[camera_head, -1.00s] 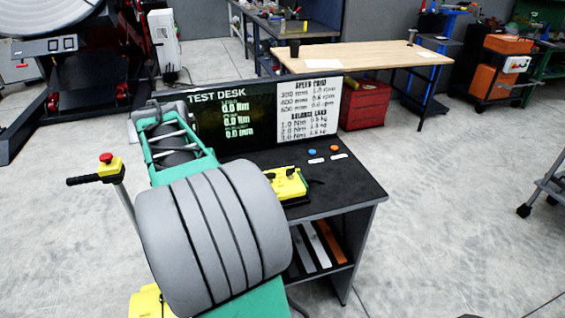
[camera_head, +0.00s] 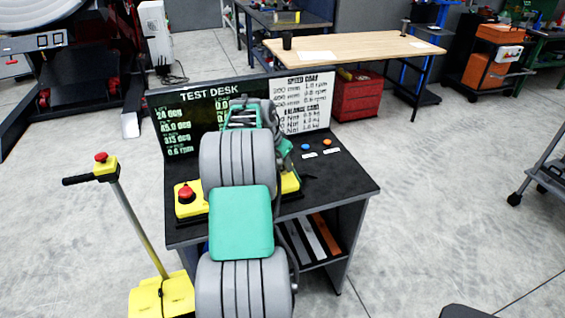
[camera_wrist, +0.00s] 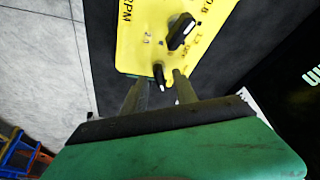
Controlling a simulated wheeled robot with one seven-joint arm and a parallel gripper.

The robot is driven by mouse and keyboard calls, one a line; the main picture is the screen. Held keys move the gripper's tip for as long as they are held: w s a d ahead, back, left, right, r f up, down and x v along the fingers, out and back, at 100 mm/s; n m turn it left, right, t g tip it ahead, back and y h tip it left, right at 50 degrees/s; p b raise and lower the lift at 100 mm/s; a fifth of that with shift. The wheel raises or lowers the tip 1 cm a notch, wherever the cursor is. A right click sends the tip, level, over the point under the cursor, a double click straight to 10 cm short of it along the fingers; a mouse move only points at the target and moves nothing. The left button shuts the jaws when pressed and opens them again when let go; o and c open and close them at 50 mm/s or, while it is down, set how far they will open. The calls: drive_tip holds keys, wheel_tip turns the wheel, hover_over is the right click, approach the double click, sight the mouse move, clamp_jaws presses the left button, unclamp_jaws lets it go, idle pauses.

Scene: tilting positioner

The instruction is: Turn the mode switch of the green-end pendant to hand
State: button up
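The yellow pendant (camera_head: 191,208) lies on the black test desk, with a red button at its left end. My arm hides its middle, and a yellow part shows again to the right. The smaller switch appears between the fingertips; contact cannot be told.
The test desk (camera_head: 345,190) has an upright screen (camera_head: 190,120) behind the pendant, and blue and orange buttons to the right. A yellow-based post (camera_head: 140,220) with a red-topped handle stands left. A wooden table (camera_head: 350,45) is behind.

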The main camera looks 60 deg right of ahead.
clamp_jaws()
idle(0.4)
